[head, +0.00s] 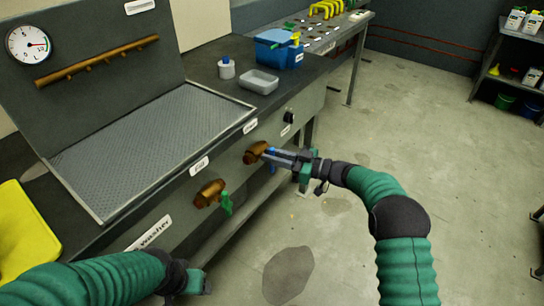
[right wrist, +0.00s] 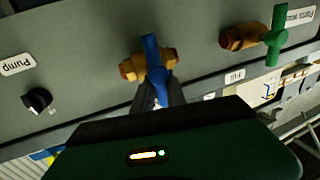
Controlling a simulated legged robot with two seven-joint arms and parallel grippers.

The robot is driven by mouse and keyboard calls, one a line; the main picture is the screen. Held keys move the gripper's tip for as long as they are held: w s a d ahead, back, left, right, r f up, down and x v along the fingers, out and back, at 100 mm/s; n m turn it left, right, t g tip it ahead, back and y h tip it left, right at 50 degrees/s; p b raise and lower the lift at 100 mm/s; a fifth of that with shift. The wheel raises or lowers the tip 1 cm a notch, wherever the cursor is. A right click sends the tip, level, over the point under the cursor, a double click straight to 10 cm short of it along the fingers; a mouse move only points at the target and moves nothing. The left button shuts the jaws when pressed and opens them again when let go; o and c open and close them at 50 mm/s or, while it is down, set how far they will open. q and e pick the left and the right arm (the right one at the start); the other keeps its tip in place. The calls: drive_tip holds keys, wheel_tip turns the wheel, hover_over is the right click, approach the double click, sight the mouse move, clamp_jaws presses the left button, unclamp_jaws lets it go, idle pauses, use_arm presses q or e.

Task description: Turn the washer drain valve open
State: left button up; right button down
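The parts washer (head: 150,130) has two brass valves on its front panel. The left valve (head: 208,194) has a green handle (head: 226,203); the right valve (head: 256,152) has a blue handle. My right gripper (head: 272,156) is at the right valve, its fingers largely overlapping the handle. In the right wrist view the blue handle (right wrist: 153,55) rises past my fingers (right wrist: 165,92), and whether they clamp it is unclear. The green handle (right wrist: 276,35) stands apart from this gripper. My left gripper (head: 196,283) is low at the bottom, fingers unclear. Which valve is the drain is not legible.
A Pump label (right wrist: 17,64) and black knob (right wrist: 37,100) are on the panel. A blue bin (head: 278,50) and grey tray (head: 259,82) stand on the bench. The floor (head: 400,130) to the right is mostly clear.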

idle(0.4)
drive_tip(key=shift+s+a+n+h+p, duration=0.15)
drive_tip(key=shift+n+h+p, duration=0.15)
drive_tip(key=shift+n+p, duration=0.5)
drive_tip(key=n, duration=0.1)
drive_tip(key=n+p, duration=0.1)
drive_tip(key=shift+s+n+h, duration=0.2)
drive_tip(key=shift+n+h, duration=0.1)
drive_tip(key=shift+s+a+f+n+h+p, duration=0.15)
drive_tip(key=shift+n+h+p, duration=0.1)
drive_tip(key=shift+n, duration=0.3)
drive_tip(key=shift+f+n+h+p, duration=0.15)
drive_tip(key=shift+n+p, duration=0.1)
drive_tip(key=shift+n, duration=0.3)
drive_tip(key=shift+s+a+f+n, duration=0.1)
drive_tip(key=shift+n, duration=0.7)
drive_tip(key=shift+s+a+f+n+t+h+b, duration=0.1)
drive_tip(key=shift+f+n+t+h+b, duration=0.15)
drive_tip(key=shift+n+t+h+b, duration=0.6)
drive_tip(key=shift+s+d+f+n+g+b, duration=0.1)
drive_tip(key=shift+f+n+b, duration=0.25)
drive_tip(key=shift+n, duration=1.15)
drive_tip(key=shift+a+f+n+t+h+b, duration=0.15)
drive_tip(key=shift+n+t+h+b, duration=0.4)
drive_tip(key=shift+n, duration=0.6)
